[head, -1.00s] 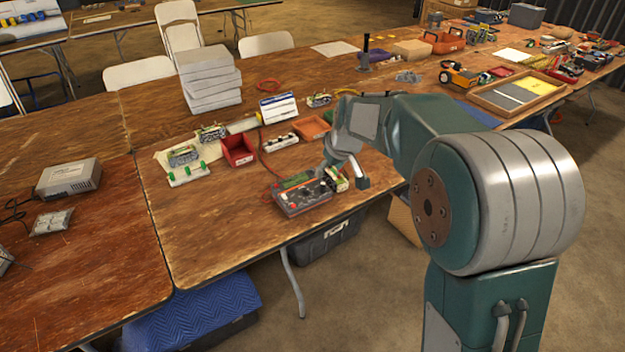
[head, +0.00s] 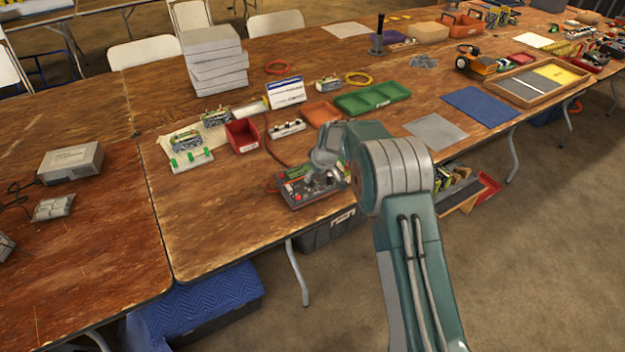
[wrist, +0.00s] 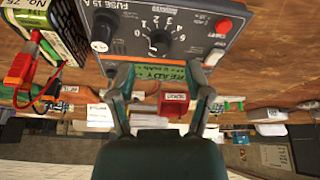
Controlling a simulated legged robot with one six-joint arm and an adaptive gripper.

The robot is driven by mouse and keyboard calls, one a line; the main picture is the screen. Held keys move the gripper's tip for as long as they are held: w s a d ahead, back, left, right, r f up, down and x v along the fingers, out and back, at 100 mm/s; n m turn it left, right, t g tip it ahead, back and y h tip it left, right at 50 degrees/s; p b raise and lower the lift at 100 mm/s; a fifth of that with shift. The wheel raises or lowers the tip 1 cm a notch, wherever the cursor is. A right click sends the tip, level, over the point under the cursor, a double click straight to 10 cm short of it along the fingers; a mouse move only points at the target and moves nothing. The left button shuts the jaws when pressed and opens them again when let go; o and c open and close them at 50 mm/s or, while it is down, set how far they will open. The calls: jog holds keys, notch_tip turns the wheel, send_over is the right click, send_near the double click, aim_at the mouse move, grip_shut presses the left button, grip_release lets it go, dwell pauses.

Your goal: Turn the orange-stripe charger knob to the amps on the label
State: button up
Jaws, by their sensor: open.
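The charger (head: 297,197), a dark box with orange trim, sits at the table's front edge, partly hidden by my arm in the head view. In the wrist view, its dark panel (wrist: 185,55) carries a black dial knob (wrist: 160,41) ringed by numbers, another dark knob (wrist: 103,28), a red button (wrist: 223,26) and a green "READY" display (wrist: 176,73). My gripper (wrist: 160,74) is open, its fingers either side of the display, below the dial knob in the picture. Contact with the panel cannot be told. A battery (wrist: 38,28) labelled "NO. 75" lies beside the charger; its amps text is unreadable.
Red and black leads (wrist: 35,70) lie left of the charger in the wrist view. A red bin (head: 242,136), a white-topped block (head: 287,128), an orange tray (head: 321,113) and a green tray (head: 372,96) stand behind it. The table's left front is clear.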

aim_at(312, 180)
jog(key=x, duration=0.4)
grip_shut()
